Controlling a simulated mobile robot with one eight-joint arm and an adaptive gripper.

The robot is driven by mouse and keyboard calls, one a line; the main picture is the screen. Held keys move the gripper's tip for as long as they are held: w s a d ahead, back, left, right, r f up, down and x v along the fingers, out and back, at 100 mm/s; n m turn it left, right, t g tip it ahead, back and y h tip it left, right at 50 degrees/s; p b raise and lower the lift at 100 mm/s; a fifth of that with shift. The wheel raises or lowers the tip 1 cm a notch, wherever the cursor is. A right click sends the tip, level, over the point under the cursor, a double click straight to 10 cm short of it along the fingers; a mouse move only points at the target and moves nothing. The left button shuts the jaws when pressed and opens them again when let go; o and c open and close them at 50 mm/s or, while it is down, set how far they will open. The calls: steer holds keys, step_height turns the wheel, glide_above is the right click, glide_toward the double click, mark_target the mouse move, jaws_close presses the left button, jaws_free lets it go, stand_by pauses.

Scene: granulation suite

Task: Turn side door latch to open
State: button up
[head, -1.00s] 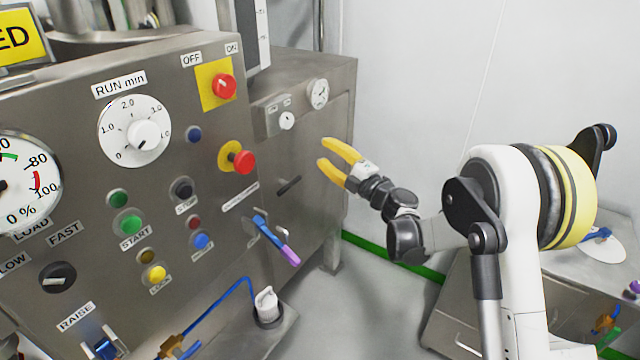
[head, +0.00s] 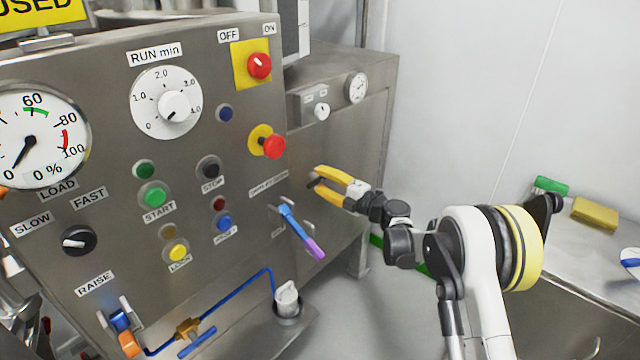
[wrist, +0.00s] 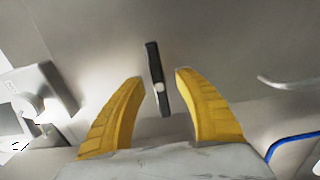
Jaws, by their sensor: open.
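The side door latch is a short dark bar on the grey metal side of the machine. In the wrist view the latch (wrist: 153,62) stands nearly upright, tilted slightly, with a pale round spot near its middle. My gripper (wrist: 159,77) is open there, with one yellow finger on each side of the latch's lower part. In the head view my gripper (head: 314,177) is at the side door, and its fingers mostly cover the latch. I cannot tell whether either finger touches it.
A box with a white knob (head: 321,112) and a round gauge (head: 357,88) sit above the latch. A blue and purple lever (head: 300,231) sticks out below left of my gripper. A pale curved handle (wrist: 290,84) is right in the wrist view. A bench with a yellow sponge (head: 595,213) stands at right.

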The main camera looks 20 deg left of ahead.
steer(key=shift+w+a, duration=0.1)
steer(key=shift+a, duration=0.2)
jaws_close()
